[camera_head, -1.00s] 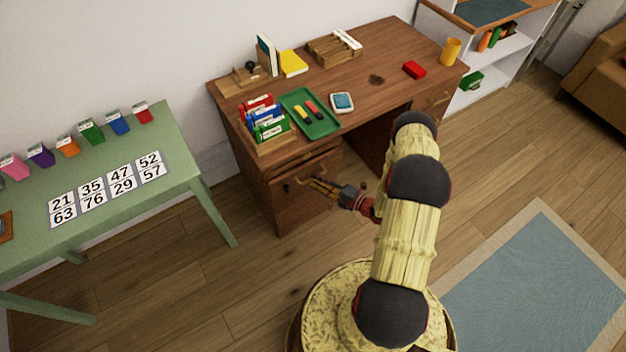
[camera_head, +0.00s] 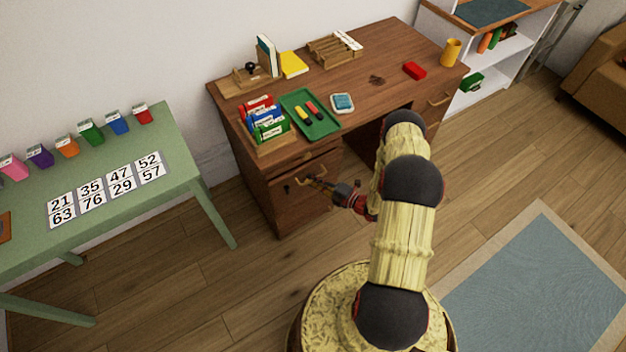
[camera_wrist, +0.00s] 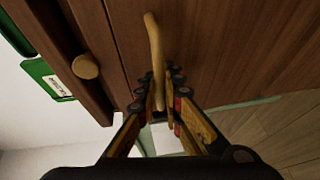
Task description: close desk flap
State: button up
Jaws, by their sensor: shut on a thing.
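The wooden desk (camera_head: 372,62) stands against the wall. Its left pedestal has a brown front panel (camera_head: 290,208), which looks like the desk flap, with a brass bar handle (camera_head: 308,178). My gripper (camera_head: 318,184) is at this handle. In the wrist view the handle (camera_wrist: 155,50) runs down between the fingertips of my gripper (camera_wrist: 160,102), which is shut on it. The panel's wood (camera_wrist: 220,45) fills the upper right there. The fingers hide the handle's lower end. I cannot tell how far the flap stands open.
A round knob (camera_wrist: 85,66) is on the front beside the handle. A green tray (camera_head: 318,125) and file holder (camera_head: 275,142) sit on the desktop above. A green table (camera_head: 185,150) stands to the left. Open floor (camera_head: 250,285) lies in front.

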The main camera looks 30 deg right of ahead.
grip_shut()
dwell(0.3)
jog(key=shift+w+r, duration=0.15)
jog(key=shift+w, duration=0.4)
jog(key=shift+w+r, duration=0.15)
jog(key=shift+w, duration=0.4)
jog(key=o, duration=0.7)
grip_release()
jog(key=v, duration=1.2)
jog(key=shift+f, duration=0.1)
